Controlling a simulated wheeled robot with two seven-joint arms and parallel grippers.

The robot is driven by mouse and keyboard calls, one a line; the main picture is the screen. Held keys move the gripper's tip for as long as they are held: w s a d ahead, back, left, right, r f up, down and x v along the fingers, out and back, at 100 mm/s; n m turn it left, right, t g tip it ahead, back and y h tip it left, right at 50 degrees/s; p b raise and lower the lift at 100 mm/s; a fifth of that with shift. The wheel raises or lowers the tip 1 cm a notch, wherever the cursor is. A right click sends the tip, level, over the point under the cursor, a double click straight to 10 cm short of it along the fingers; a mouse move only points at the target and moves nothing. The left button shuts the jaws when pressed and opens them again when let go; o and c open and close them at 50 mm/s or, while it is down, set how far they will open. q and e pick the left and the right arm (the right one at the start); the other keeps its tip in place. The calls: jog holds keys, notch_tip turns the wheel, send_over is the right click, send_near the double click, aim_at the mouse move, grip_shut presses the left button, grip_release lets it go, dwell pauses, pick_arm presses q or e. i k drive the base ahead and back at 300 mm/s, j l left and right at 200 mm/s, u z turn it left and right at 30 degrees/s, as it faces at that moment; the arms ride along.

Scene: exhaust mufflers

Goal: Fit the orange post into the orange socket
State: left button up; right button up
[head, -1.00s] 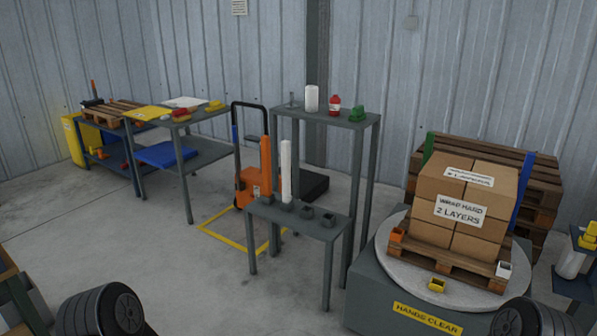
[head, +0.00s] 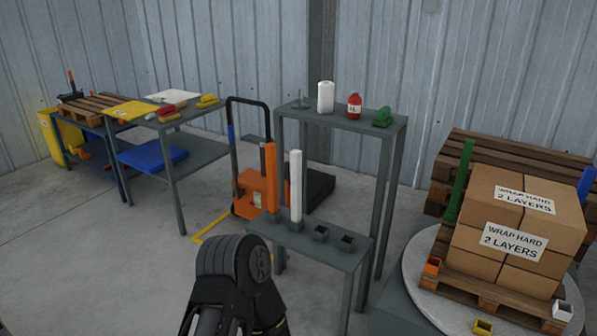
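The orange post (head: 271,178) stands upright in a dark holder at the left end of the low grey bench, left of a white post (head: 296,186). The orange socket (head: 432,266) is at the near left corner of the pallet on the round turntable, empty at its top as far as I can see. A green post (head: 460,180) stands upright behind it, left of the boxes. A dark link of one of my arms shows at the bottom, in front of the bench. No fingertips of either gripper show.
The low grey bench (head: 340,257) also carries two empty dark holders. A taller grey table (head: 345,119) stands behind it. The turntable (head: 411,290) bears a pallet of boxes, a yellow socket (head: 483,327) and a white socket (head: 562,311). An orange pallet jack (head: 247,188) stands behind the bench.

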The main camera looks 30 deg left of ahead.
aim_at(513, 241)
jog(key=i+j, duration=0.6)
jog(key=j, duration=0.2)
jog(key=i+j+z, duration=0.1)
jog(key=i+j, duration=0.15)
jog(key=j, duration=0.15)
jog(key=i+j, duration=0.3)
jog(key=i+j+z, duration=0.1)
jog(key=i+j, duration=0.15)
jog(key=j, duration=0.25)
jog(key=i+j, duration=0.3)
jog(key=j, duration=0.15)
